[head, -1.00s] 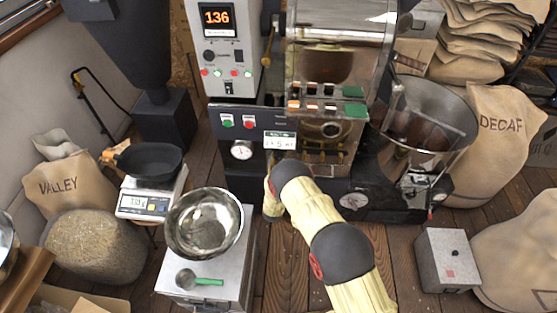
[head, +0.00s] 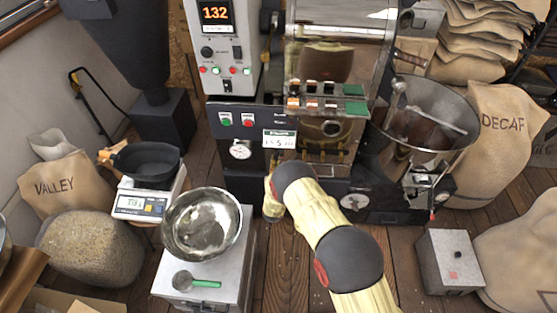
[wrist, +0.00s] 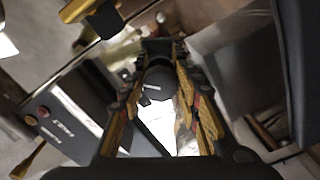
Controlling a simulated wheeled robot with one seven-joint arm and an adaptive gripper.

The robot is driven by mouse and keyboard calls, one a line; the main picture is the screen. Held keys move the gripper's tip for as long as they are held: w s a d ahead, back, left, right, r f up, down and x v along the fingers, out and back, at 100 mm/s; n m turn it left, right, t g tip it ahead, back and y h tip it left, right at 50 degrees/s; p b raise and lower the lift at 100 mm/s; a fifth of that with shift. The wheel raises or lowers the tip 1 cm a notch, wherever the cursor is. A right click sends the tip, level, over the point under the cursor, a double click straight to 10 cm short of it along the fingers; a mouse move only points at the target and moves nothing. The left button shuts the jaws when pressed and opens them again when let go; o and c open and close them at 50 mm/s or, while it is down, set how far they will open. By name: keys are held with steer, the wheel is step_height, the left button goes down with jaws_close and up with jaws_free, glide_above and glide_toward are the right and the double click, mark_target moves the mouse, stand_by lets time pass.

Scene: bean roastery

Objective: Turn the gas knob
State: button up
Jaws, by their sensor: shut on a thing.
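The gas knob (wrist: 158,82) is a dark round knob with a white pointer line, seen in the wrist view. My gripper (wrist: 161,64) is shut on it, with one finger along each side. In the head view the knob and the fingertips are hidden behind my cream-sleeved arm, which reaches to the front of the roaster (head: 327,100).
Left of the gripper is a dark panel with buttons (wrist: 45,111). In the head view, a steel bowl (head: 201,224) and a scoop (head: 184,281) sit on a grey box left of my arm. A scale (head: 143,203) holds a black pan (head: 148,160). The cooling bin (head: 428,125) stands right.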

steer(key=n, duration=0.4)
steer(key=shift+r+n+b, duration=0.1)
steer(key=shift+n+b, duration=0.2)
steer(key=shift+a+n, duration=0.1)
steer(key=shift+n, duration=1.8)
steer(key=o, duration=1.2)
steer(key=shift+c, duration=0.2)
steer(key=shift+s, duration=0.15)
steer(key=s, duration=1.1)
steer(key=shift+s+a, duration=0.15)
steer(key=shift+s, duration=0.2)
